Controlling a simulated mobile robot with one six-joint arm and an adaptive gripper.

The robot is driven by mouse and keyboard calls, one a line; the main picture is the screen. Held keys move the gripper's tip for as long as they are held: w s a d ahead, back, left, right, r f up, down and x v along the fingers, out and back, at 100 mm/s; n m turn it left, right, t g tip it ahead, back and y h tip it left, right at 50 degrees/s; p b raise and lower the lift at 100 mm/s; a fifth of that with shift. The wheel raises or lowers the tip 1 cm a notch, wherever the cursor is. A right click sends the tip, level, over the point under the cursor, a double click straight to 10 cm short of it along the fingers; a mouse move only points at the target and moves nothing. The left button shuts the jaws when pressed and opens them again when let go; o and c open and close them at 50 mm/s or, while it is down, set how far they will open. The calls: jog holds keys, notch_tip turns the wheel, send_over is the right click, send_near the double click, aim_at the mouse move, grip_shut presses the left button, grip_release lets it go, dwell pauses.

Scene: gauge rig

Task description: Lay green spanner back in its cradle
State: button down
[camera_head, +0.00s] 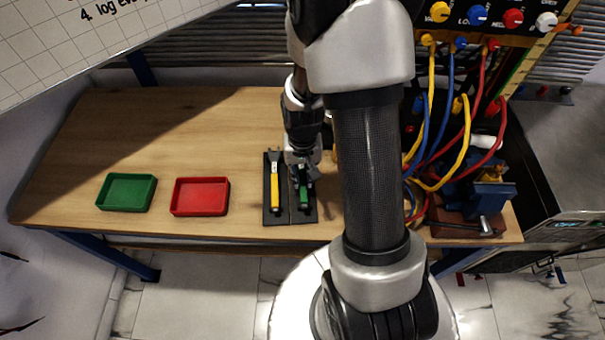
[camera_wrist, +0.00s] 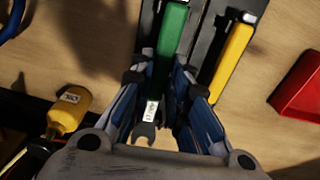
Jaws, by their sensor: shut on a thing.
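The green spanner (camera_wrist: 168,50) is between the fingers of my gripper (camera_wrist: 170,85) in the wrist view, with its open jaw end toward my palm. In the head view my gripper (camera_head: 303,172) is low over the right side of the dark cradle (camera_head: 268,213), and the green spanner (camera_head: 304,200) lines up lengthwise with that right slot. Whether it touches the cradle floor I cannot tell. The yellow spanner (camera_head: 274,190) lies in the left slot; it also shows in the wrist view (camera_wrist: 232,60). My fingers are shut on the green spanner.
A red tray (camera_head: 200,210) and a green tray (camera_head: 126,207) stand to the left on the wooden table. Hoses (camera_head: 466,140) and a blue vise (camera_head: 492,190) crowd the right end.

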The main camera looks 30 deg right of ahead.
jog(key=shift+f+b, duration=0.6)
jog(key=shift+f, duration=0.2)
jog(key=c, duration=1.4)
grip_release()
jog(key=shift+c, duration=0.2)
jog(key=shift+r, duration=0.15)
notch_tip(320, 180, up, 12)
jog(key=s+a+r+n+t, duration=0.4)
jog(key=s+a+r, duration=0.6)
jog(key=s+r, duration=0.3)
notch_tip(320, 180, up, 3)
jog(key=shift+s+a+f+n+t, duration=0.25)
jog(key=shift+a+n+t, duration=0.1)
jog(key=shift+n, duration=0.45)
